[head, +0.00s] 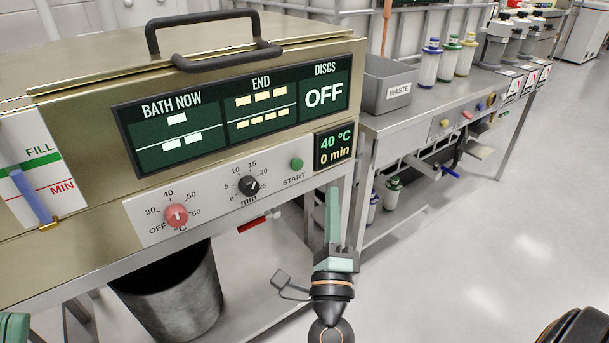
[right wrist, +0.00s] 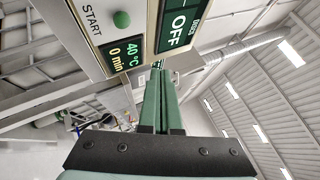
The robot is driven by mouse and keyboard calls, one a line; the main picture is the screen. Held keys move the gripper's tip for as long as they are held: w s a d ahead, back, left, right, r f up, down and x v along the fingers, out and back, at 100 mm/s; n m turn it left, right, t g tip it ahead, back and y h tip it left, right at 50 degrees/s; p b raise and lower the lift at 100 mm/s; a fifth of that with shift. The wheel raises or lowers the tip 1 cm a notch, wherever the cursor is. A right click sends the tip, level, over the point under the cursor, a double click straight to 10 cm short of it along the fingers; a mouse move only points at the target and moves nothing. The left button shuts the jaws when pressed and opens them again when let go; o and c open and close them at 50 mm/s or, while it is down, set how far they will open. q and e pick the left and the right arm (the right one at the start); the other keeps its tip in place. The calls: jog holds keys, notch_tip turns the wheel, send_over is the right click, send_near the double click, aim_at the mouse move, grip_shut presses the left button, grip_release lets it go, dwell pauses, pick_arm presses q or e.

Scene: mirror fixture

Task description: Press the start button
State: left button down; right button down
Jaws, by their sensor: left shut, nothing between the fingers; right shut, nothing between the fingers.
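The green start button (head: 296,164) sits on the white control strip of the bath housing, above the word START. It also shows in the right wrist view (right wrist: 122,19). My right gripper (head: 333,192) is shut and empty, with its fingertips to the right of and below the button in the head view, apart from it. In the right wrist view its closed fingers (right wrist: 158,72) point towards the display edge. My left gripper (head: 14,327) shows only as a green piece at the bottom left corner; it is shut. The small display (head: 335,146) reads 40 °C and 0 min.
A red temperature knob (head: 176,215) and a black minute knob (head: 249,186) are left of the button. The large panel (head: 232,113) reads DISCS OFF. A dark bucket (head: 172,298) is below the housing.

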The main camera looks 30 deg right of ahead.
aim_at(297, 165)
pick_arm(q)
jog(key=shift+s+d+r, duration=0.1)
jog(key=shift+s+d, duration=0.15)
jog(key=shift+s, duration=0.2)
pick_arm(e)
jog(key=shift+d+f+m, duration=0.2)
jog(key=shift+d+m, duration=0.2)
pick_arm(q)
jog(key=shift+f+m+b, duration=0.3)
jog(key=shift+f+b, duration=0.3)
jog(key=shift+f, duration=0.05)
pick_arm(e)
jog(key=w, duration=0.8)
jog(key=shift+w+a, duration=0.35)
jog(key=shift+a, duration=0.05)
jog(key=shift+w, duration=0.1)
dwell(0.7)
pick_arm(q)
jog(key=shift+r, duration=0.1)
pick_arm(e)
jog(key=shift+w, duration=0.35)
